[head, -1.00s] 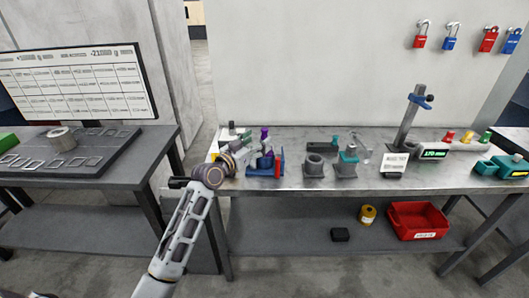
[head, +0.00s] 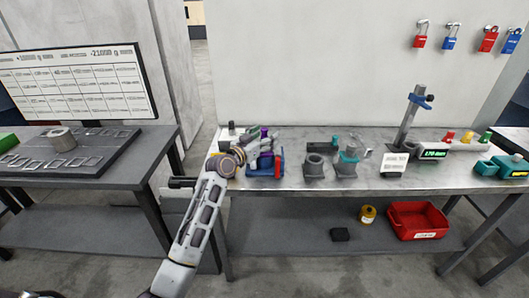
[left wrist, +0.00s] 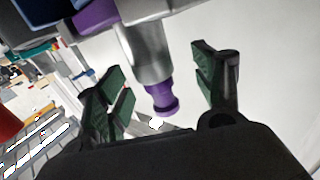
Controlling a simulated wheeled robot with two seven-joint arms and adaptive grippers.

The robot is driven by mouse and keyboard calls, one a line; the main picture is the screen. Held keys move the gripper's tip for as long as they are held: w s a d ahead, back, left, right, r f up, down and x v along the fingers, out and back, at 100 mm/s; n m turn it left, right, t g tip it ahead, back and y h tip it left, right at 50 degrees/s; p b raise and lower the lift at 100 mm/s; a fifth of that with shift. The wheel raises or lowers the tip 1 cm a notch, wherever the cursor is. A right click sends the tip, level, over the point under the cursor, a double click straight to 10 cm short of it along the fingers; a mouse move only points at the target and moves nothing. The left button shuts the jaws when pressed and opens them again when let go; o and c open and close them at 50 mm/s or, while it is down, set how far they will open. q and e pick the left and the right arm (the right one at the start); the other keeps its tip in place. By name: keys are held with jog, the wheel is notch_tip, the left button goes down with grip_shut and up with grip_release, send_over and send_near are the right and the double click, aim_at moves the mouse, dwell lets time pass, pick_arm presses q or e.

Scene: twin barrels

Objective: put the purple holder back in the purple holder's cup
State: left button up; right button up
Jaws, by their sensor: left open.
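The purple holder (head: 264,132) stands at the blue fixture (head: 264,170) on the left part of the steel bench, partly hidden by my left gripper (head: 255,140). In the left wrist view, a grey metal cylinder with a purple knob-like end (left wrist: 164,98) lies between the two green-padded fingers of my left gripper (left wrist: 158,62). The fingers are open, with a gap on each side of it. More purple shows at the top left there. Two grey cup-like stands (head: 314,168) are to the right; which cup is purple's, I cannot tell. My right gripper is not in view.
A teal part (head: 349,154) is at the right-hand grey stand. A grey post with a blue clamp (head: 417,101) and a lit display (head: 434,153) stand further right. A red bin (head: 417,220) is on the lower shelf. The bench's front middle is clear.

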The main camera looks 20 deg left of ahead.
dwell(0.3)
pick_arm(q)
grip_shut()
jog(key=shift+r, duration=0.1)
dwell(0.5)
